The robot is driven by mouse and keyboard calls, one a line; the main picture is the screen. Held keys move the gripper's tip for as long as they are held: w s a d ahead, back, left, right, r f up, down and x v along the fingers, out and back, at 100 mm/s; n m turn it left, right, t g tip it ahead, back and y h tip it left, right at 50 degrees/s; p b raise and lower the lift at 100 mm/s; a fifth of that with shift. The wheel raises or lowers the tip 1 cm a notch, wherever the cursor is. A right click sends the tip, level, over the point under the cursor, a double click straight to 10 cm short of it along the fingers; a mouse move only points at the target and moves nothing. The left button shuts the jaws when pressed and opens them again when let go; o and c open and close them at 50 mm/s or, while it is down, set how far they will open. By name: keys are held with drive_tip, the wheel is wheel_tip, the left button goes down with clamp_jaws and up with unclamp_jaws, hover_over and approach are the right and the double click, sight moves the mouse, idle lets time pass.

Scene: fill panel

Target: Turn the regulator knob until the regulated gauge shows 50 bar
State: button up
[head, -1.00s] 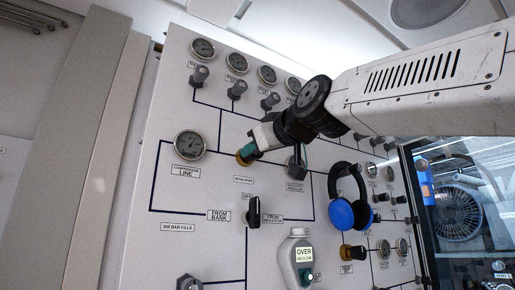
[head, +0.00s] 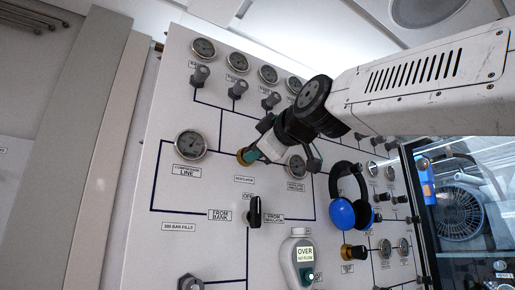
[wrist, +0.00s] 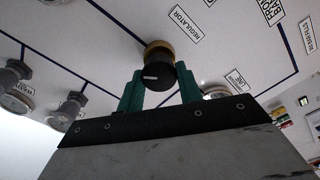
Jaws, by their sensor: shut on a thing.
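The compressor line gauge (head: 190,144) is left of the knob. A black selector handle (head: 254,211) is below it. Several gauges and small knobs line the panel's top.

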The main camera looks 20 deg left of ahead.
idle(0.3)
drive_tip(key=o, duration=1)
drive_tip(key=shift+d, duration=0.1)
drive_tip(key=v, duration=0.7)
drive_tip(key=shift+s+d, duration=0.2)
drive_tip(key=shift+s, duration=0.05)
idle(1.3)
